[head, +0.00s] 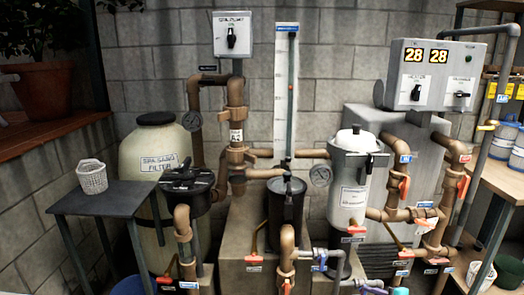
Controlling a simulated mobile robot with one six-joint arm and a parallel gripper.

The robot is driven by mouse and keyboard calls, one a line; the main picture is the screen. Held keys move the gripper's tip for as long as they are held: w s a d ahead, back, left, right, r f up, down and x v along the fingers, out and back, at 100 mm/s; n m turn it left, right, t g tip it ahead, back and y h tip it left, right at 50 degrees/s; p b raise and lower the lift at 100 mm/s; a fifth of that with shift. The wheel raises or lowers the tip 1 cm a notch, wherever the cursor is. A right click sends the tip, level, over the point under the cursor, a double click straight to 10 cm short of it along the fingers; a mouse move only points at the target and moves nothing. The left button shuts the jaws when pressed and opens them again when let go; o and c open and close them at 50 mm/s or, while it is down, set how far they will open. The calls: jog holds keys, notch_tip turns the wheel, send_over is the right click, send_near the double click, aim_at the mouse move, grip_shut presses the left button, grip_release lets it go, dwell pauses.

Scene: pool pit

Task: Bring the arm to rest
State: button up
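My gripper and arm do not show in the head view, so their pose and whether the gripper is open or shut cannot be seen. The task names no other object.
A small dark table (130,198) at left bears a white basket (92,177). Behind it stands the sand filter (155,150). Brown pipes with valves, a white canister (350,185) and a control box (432,75) fill the middle and right. A wooden bench (503,178) stands far right.

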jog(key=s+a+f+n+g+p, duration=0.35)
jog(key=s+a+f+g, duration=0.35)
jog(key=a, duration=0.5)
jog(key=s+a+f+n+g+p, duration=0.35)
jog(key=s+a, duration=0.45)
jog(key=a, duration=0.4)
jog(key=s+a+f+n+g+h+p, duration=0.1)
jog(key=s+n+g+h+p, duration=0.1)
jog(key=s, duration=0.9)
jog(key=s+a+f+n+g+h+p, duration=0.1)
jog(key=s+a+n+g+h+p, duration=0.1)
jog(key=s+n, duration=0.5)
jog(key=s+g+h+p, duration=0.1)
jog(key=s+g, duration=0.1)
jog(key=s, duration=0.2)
jog(key=shift+p, duration=0.35)
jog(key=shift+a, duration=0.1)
dwell(3.0)
